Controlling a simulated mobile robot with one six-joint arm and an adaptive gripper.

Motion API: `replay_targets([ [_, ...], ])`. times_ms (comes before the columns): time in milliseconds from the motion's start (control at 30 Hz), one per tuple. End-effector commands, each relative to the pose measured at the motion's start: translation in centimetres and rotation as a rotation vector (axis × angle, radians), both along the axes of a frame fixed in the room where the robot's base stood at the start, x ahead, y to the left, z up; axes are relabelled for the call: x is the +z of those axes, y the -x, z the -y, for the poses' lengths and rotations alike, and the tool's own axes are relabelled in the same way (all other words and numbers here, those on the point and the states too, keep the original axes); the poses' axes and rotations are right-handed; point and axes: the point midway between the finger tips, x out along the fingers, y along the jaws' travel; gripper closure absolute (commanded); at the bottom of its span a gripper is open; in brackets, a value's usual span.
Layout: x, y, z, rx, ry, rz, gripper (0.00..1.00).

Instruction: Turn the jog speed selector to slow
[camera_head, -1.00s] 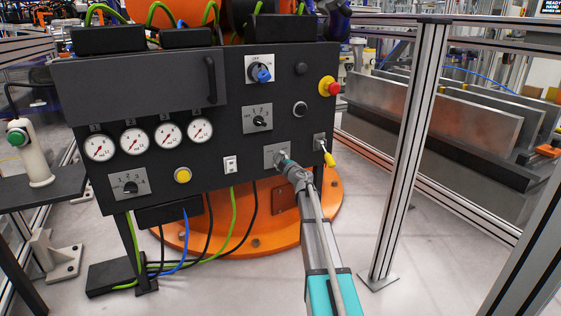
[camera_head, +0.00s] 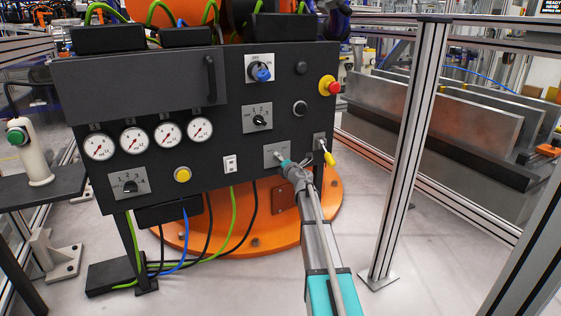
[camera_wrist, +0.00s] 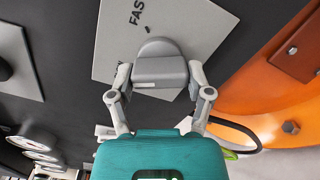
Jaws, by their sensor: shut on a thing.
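The jog speed selector is on a light grey plate (camera_head: 270,157) low on the right half of the dark control panel. The grey selector knob (camera_wrist: 160,66) stands out from the plate, between the fingers of my gripper (camera_wrist: 160,80). My gripper is shut on the knob, one finger on each side. In the head view my gripper (camera_head: 287,166) covers the knob, so its pointer direction cannot be told.
A yellow-tipped lever switch (camera_head: 329,158) is close to the right of my gripper. A red emergency button (camera_head: 333,87), another selector (camera_head: 257,118) and a white rocker switch (camera_head: 230,164) share the panel. A metal post (camera_head: 405,150) stands to the right of my arm.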

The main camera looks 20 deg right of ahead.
Motion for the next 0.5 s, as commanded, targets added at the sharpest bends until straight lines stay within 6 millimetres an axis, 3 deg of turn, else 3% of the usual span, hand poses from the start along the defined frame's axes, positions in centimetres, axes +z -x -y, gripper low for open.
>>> replay_targets([
  [500, -0.09, -0.11, 0.00, 0.001, 0.304, 0.011, 0.82],
])
